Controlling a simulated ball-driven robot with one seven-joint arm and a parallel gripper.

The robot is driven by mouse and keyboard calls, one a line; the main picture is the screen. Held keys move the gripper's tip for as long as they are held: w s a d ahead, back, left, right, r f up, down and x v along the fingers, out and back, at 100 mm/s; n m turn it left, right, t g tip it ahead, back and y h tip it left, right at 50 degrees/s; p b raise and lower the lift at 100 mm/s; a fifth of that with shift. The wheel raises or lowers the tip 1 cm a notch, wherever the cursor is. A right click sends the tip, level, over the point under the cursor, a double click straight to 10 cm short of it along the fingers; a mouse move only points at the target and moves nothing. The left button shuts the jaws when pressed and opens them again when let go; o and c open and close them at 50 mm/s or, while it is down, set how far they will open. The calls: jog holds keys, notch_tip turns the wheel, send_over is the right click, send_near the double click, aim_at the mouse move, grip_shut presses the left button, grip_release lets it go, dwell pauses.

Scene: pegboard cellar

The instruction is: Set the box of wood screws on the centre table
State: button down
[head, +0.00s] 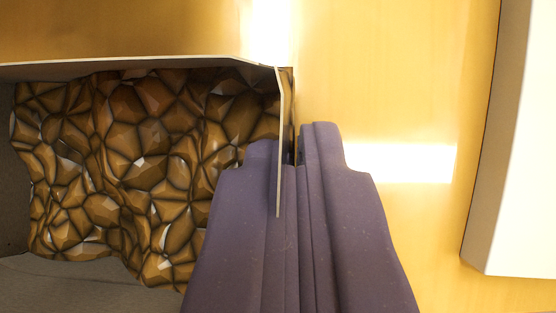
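The box of wood screws (140,60) is an open grey-walled box at the left, seen from above, filled with brown, faceted lumps (130,170). My gripper (290,150) is purple and comes up from the bottom centre. Its two fingers stand on either side of the box's thin right wall, one inside over the contents and one outside. The fingers are close together on that wall. The near right part of the box is hidden behind my gripper, and the left end runs out of the picture.
A glossy yellow wood surface (400,80) lies under and beyond the box, with bright light reflections on it. A white block-like object (515,150) stands at the right edge. Bare surface shows between it and my gripper.

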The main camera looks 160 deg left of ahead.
jog(key=shift+r, duration=0.1)
jog(key=c, duration=1.4)
grip_release()
jog(key=shift+o, duration=0.2)
jog(key=shift+s+r, duration=0.1)
jog(key=shift+r, duration=0.1)
jog(key=p+v, duration=0.4)
jog(key=v, duration=0.7)
jog(key=shift+s+r+p, duration=0.25)
jog(key=shift+p, duration=0.1)
